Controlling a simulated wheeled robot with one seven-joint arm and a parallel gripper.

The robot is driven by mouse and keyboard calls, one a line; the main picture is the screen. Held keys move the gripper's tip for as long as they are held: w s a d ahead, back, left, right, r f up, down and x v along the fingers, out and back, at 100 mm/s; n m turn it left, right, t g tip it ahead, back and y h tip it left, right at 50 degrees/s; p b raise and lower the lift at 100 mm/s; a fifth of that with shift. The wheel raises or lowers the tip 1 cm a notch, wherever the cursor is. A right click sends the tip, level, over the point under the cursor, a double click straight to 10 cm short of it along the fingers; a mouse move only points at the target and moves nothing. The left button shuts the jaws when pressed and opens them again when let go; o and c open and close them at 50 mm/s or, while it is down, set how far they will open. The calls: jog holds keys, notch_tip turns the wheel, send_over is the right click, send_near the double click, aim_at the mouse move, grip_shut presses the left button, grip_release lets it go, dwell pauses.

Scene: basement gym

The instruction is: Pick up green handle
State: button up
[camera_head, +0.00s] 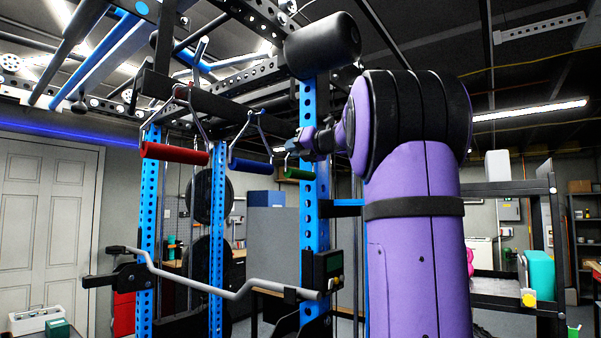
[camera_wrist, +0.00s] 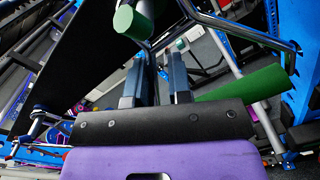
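The green handle (camera_head: 298,174) hangs in the head view, beside the blue upright, at the right end of a row of handles. My gripper (camera_head: 294,145) is just above it, close to its metal hanger. In the wrist view a green grip (camera_wrist: 245,83) lies right of the fingers, and another green piece (camera_wrist: 131,23) shows above them; I cannot tell whether both belong to one handle. My gripper's two fingers (camera_wrist: 158,72) stand apart with a gap between them. A grey metal bar shows near the gap; I cannot tell if it is between the fingers.
A red handle (camera_head: 175,153) and a blue handle (camera_head: 250,164) hang to the left. The blue rack upright (camera_head: 308,210) stands close to my gripper. A bent bar (camera_head: 225,292) crosses the rack below. Black beams and a round pad (camera_head: 322,45) are overhead.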

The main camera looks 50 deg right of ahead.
grip_shut()
dwell(1.4)
